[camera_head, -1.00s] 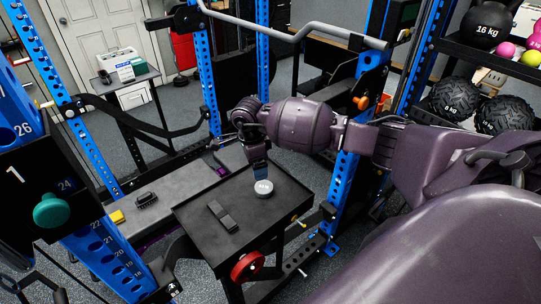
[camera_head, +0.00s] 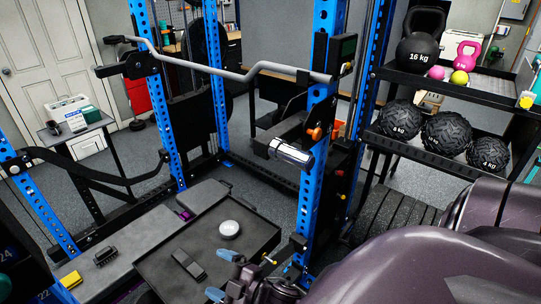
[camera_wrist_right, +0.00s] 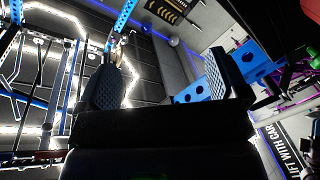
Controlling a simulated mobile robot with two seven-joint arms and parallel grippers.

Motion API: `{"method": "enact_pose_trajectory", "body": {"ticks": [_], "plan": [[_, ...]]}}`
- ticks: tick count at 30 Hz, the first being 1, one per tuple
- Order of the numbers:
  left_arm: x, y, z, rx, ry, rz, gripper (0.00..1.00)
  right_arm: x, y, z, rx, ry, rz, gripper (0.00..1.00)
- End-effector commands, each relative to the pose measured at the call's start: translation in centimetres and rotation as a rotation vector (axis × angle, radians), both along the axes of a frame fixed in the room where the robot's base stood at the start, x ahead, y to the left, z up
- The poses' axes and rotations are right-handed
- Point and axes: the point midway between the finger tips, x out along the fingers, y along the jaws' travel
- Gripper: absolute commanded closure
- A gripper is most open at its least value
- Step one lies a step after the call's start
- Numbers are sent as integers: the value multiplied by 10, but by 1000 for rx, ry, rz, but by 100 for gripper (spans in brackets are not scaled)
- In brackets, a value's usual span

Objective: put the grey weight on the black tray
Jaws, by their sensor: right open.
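The grey weight (camera_head: 229,229), a small pale round disc, lies flat on the black tray (camera_head: 262,236), near its far right part. The tray is a dark raised-rim top in the lower middle of the head view. My right gripper (camera_head: 222,275) is at the tray's near right side, apart from the weight, with two blue-grey fingertips spread. In the right wrist view my right gripper (camera_wrist_right: 162,80) is open with nothing between the fingers. The weight and tray cannot be made out there. My left gripper is not in view.
A dark flat block (camera_head: 187,264) lies on the tray left of the weight. A grey bench (camera_head: 130,235) with small items is to the left. Blue rack posts (camera_head: 312,165) and a grey bar (camera_head: 220,70) stand behind. A shelf (camera_head: 440,155) with balls is at right.

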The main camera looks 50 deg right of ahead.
Motion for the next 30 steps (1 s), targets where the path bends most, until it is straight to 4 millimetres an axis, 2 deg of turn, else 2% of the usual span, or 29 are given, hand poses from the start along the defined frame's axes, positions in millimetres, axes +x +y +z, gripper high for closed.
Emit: {"method": "enact_pose_trajectory", "body": {"ticks": [1,3,6,9,12,23,30], "plan": [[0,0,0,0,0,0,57,-18,-13,-16,109,105,-97,8],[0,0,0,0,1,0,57,-40,-29,-36,249,239,-217,8],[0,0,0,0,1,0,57,-72,-43,-61,419,400,-356,8],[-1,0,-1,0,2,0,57,-98,-49,-77,540,513,-448,8],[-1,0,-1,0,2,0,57,-112,-51,-86,606,574,-496,8],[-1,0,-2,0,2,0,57,-116,-52,-89,626,593,-509,8],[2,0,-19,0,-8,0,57,-108,-51,-102,627,572,-497,8]]}}
